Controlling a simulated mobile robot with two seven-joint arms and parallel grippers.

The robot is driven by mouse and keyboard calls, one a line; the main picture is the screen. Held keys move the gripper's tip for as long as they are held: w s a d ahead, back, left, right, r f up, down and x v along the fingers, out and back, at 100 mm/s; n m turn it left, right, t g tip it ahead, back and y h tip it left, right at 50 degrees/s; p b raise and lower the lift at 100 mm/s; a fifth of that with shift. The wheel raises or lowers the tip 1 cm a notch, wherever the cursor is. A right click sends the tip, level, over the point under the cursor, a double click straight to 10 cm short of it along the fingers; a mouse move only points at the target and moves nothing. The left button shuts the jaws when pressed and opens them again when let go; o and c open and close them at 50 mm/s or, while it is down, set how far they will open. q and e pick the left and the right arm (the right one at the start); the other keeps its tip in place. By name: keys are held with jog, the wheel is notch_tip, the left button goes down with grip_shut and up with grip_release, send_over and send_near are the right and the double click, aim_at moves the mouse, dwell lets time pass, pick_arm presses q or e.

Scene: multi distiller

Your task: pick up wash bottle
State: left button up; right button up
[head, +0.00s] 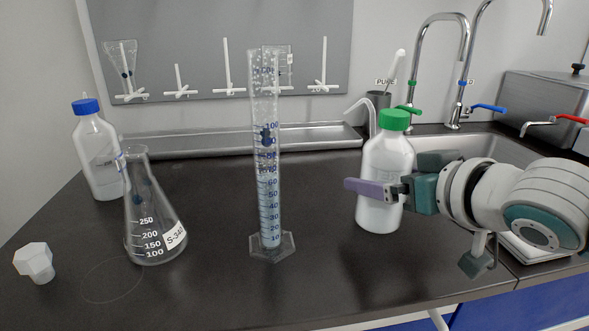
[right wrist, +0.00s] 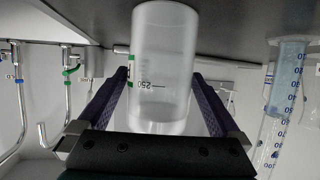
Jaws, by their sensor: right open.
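A white, translucent bottle with a green cap (head: 383,160) stands upright on the dark counter at the right, in front of the sink. A bent white spout shows at its upper left, so I take it as the wash bottle. My right gripper (head: 372,188) reaches in from the right at mid-height, with one purple finger across the bottle's front. The far finger is hidden in the head view. In the right wrist view the bottle (right wrist: 163,65) stands between the two open fingers (right wrist: 165,95), with "250" on its side. My left gripper is not in view.
A tall measuring cylinder (head: 266,190) stands left of the bottle. Further left are a conical flask (head: 150,225), a blue-capped bottle (head: 97,150) and a white stopper (head: 36,263). The sink (head: 465,147) and taps lie behind my right arm. The front middle counter is clear.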

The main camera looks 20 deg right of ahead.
jog(key=c, duration=0.6)
jog(key=shift+r, duration=0.1)
jog(key=shift+c, duration=0.5)
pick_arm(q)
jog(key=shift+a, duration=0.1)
pick_arm(e)
jog(key=shift+r, duration=0.1)
